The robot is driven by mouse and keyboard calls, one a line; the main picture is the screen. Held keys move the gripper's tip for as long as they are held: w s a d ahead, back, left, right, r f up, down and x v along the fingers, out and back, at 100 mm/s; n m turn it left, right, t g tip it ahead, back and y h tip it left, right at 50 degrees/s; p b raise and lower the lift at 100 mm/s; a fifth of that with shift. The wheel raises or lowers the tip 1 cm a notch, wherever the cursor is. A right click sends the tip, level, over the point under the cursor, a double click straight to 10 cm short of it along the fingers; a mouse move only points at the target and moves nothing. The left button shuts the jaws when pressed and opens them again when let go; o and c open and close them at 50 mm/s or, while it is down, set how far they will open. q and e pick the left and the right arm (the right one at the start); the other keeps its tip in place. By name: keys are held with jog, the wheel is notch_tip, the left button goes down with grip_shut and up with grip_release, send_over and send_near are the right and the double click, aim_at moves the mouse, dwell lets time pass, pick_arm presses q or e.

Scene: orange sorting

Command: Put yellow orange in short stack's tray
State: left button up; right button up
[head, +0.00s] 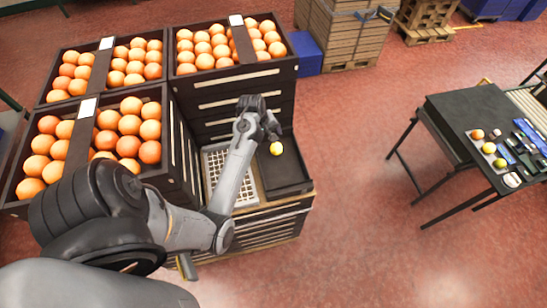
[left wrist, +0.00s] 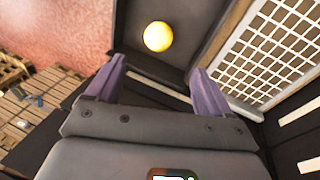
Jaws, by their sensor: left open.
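The yellow orange (head: 276,148) is a small bright yellow ball within the black tray (head: 287,176) on top of the short stack (head: 262,226). In the left wrist view the yellow orange (left wrist: 158,36) shows against the dark tray floor, beyond my fingertips and apart from them. Whether it touches the floor is hard to tell. My left gripper (head: 268,131) is over the back of the tray, close to the orange. In the left wrist view its two purple fingers (left wrist: 158,66) are spread with nothing between them. My right gripper is not in view.
A white grid (head: 217,172) lies left of the black tray. Taller black crates of oranges (head: 225,92) stand behind and left. A black table (head: 465,125) with fruit and small items stands right, across open red floor. Wooden crates (head: 345,35) and a blue bin (head: 307,55) are behind.

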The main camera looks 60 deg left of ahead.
pick_arm(q)
jog(key=s+d+r+m, duration=0.1)
jog(key=s+d+m, duration=0.3)
jog(key=d, duration=0.6)
jog(key=s+d+r+m, duration=0.1)
jog(key=s+d+m, duration=0.4)
jog(key=d+m, duration=0.3)
jog(key=s+d+r+m+h, duration=0.1)
jog(key=s+d+m, duration=0.3)
jog(key=d, duration=0.9)
jog(key=m, duration=0.2)
jog(key=shift+s+d+r+m, duration=0.25)
jog(key=shift+s+r+m, duration=0.05)
jog(key=shift+m, duration=0.1)
jog(key=shift+r, duration=0.1)
